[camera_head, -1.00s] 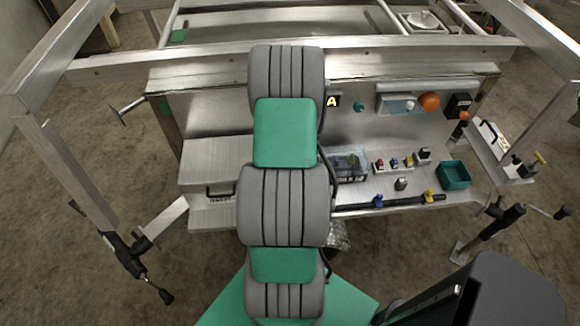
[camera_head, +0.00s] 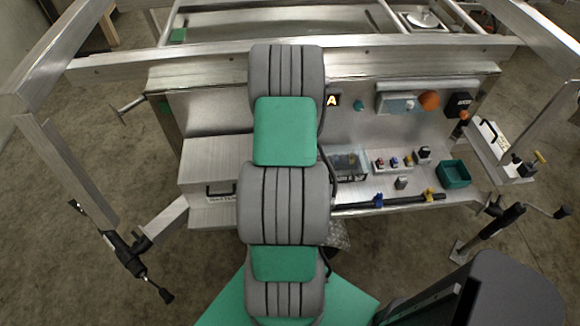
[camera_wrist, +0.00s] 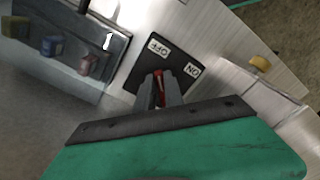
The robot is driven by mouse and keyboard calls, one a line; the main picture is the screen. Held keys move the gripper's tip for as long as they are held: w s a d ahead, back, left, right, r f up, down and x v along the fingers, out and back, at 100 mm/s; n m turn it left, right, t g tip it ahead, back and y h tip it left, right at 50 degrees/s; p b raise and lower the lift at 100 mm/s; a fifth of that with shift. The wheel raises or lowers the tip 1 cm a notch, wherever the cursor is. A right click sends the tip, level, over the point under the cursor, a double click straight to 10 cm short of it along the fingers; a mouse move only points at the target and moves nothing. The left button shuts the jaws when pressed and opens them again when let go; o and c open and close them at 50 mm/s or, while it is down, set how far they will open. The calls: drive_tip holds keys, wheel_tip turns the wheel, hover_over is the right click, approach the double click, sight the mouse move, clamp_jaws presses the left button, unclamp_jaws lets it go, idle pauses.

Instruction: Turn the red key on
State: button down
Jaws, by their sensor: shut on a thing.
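The red key (camera_wrist: 160,90) shows in the wrist view as a narrow red piece between the two fingers of my gripper (camera_wrist: 160,86). My gripper is shut on it. The key is at a black switch plate (camera_wrist: 150,62) with white OFF and ON labels. OFF is at the plate's upper middle and ON at its right. The fingers cover most of the key, so I cannot tell which label it points to. In the head view my arm hides the gripper, the key and the plate.
In the head view, a clear box (camera_head: 349,166) stands just right of my arm on the metal shelf. Small coloured switches, a green bin (camera_head: 454,174) and a black bar (camera_head: 400,202) are further right. A yellow knob (camera_wrist: 260,63) shows in the wrist view.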

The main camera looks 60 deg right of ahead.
drive_tip(key=shift+m, duration=0.3)
drive_tip(key=m+b, duration=0.1)
drive_tip(key=m, duration=0.2)
drive_tip(key=shift+w+a+m+b, duration=0.1)
drive_tip(key=shift+a+m+b, duration=0.2)
drive_tip(key=shift+m+b, duration=0.1)
drive_tip(key=m, duration=0.1)
drive_tip(key=m+b, duration=0.1)
drive_tip(key=m, duration=0.2)
drive_tip(key=shift+w+a+m, duration=0.2)
drive_tip(key=shift+a+m, duration=0.1)
drive_tip(key=m, duration=0.1)
drive_tip(key=m+b, duration=0.1)
drive_tip(key=m, duration=0.2)
drive_tip(key=shift+w+a, duration=0.15)
drive_tip(key=shift+w, duration=0.15)
drive_tip(key=shift+w+m+b, duration=0.2)
drive_tip(key=shift+m+b, duration=0.15)
drive_tip(key=shift+m, duration=0.85)
drive_tip(key=shift+w+m+b, duration=0.15)
drive_tip(key=shift+m+b, duration=0.2)
drive_tip(key=shift+m, duration=0.85)
drive_tip(key=shift+r, duration=0.1)
drive_tip(key=c, duration=1.4)
unclamp_jaws()
drive_tip(key=shift+c, duration=0.2)
